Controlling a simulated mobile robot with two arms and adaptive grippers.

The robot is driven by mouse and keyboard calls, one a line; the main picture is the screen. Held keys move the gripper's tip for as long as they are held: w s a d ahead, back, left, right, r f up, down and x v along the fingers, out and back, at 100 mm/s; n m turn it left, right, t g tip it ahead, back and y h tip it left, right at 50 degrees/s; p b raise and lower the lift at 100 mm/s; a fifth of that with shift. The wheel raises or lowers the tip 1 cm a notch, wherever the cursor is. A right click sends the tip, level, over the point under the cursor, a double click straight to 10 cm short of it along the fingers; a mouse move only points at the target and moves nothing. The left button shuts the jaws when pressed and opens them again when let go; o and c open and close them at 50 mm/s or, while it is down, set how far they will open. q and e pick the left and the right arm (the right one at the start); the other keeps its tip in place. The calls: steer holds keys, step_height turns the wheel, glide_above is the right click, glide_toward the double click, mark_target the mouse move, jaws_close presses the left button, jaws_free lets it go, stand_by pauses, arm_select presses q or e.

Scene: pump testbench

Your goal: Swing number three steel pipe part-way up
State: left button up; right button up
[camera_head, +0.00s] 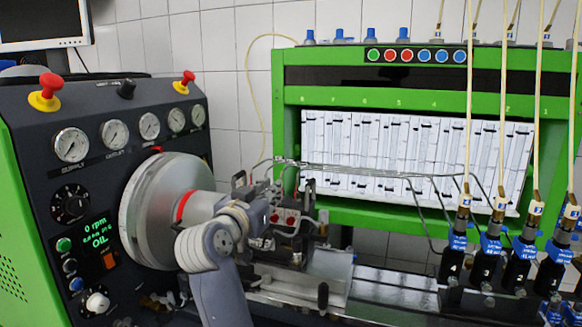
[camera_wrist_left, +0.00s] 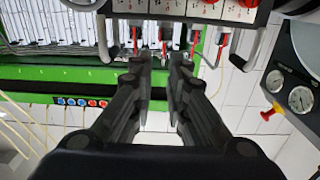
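Thin steel pipes (camera_head: 390,172) run from the pump (camera_head: 285,222) on the left towards the injectors on the right, some bending down. I cannot tell which one is number three. The injector marked 3 (camera_head: 484,268) stands upright between those marked 4 and 2. My left gripper (camera_head: 280,212) is at the pump, its fingers hard to separate from the dark pump parts. No pipe is clearly held. My right gripper is out of view.
The round silver drive wheel (camera_head: 152,210) is just left of my arm. The gauge panel (camera_head: 130,135) stands further left. The green frame (camera_head: 395,72) with measuring tubes is behind. Pale hoses (camera_head: 468,110) hang down to the injectors at right.

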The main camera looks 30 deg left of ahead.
mark_target(281, 173)
arm_select(q)
steer(key=w, duration=0.1)
steer(key=w+a+r+p, duration=0.1)
steer(key=w+r, duration=0.1)
steer(key=w, duration=0.1)
steer(key=shift+a, duration=0.2)
steer(key=p+x, duration=0.1)
steer(key=x, duration=0.4)
steer(key=shift+w+a, duration=0.1)
steer(key=shift+w, duration=0.05)
steer(key=shift+w+a+f+p, duration=0.1)
steer(key=shift+w+p, duration=0.25)
steer(key=shift+w, duration=0.2)
jaws_close()
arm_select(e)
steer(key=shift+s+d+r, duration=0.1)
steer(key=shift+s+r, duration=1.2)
